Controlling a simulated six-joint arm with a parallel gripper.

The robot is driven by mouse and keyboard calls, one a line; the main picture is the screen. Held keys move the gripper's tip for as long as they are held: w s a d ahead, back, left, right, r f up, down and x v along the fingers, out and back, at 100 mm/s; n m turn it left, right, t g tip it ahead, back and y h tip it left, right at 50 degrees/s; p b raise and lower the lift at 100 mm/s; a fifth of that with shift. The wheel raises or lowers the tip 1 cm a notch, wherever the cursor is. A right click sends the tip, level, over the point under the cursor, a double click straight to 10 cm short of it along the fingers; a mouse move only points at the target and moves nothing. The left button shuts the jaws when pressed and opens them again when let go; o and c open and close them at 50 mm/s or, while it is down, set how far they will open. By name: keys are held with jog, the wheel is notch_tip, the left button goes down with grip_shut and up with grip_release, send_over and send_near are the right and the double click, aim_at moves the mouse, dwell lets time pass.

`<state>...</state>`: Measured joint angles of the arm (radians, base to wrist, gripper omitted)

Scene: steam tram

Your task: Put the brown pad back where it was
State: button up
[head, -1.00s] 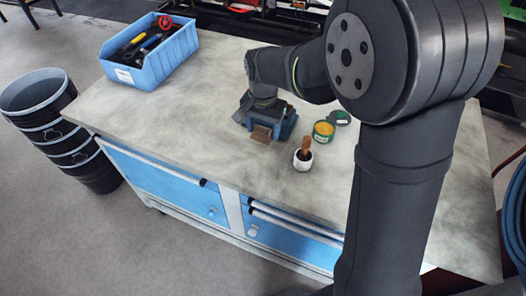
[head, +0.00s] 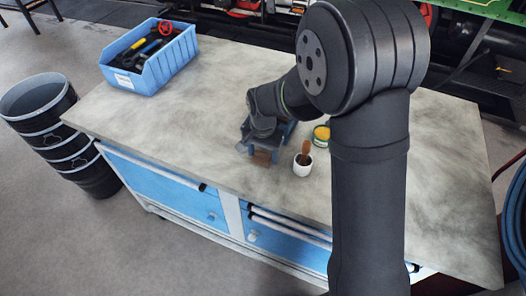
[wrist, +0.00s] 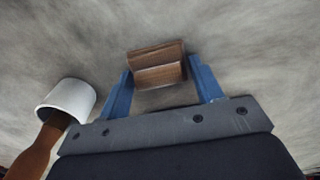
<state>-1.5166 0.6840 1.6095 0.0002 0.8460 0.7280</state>
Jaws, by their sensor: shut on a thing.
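The brown pad (head: 263,155) is a small wooden-looking block with a stepped shape. In the wrist view the pad (wrist: 158,66) sits between the tips of my gripper's blue fingers (wrist: 160,82). My gripper (head: 266,148) is shut on it, over the middle of the bench towards the front edge. I cannot tell whether the pad touches the bench top.
A white cup (head: 302,168) with a wooden-handled tool stands close to the right of my gripper. A yellow-and-green tin (head: 321,134) is behind it, partly hidden by my arm. A blue tool bin (head: 150,78) stands at the back left. The grey bench top (head: 180,130) is clear on the left.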

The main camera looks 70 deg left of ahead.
aim_at(263, 152)
jog(key=o, duration=0.9)
jog(key=shift+o, duration=0.2)
notch_tip(263, 152, up, 12)
jog(key=shift+r, duration=0.15)
notch_tip(263, 152, down, 12)
jog(key=shift+f, duration=0.1)
jog(key=shift+a+r, duration=0.1)
jog(key=shift+r, duration=1.7)
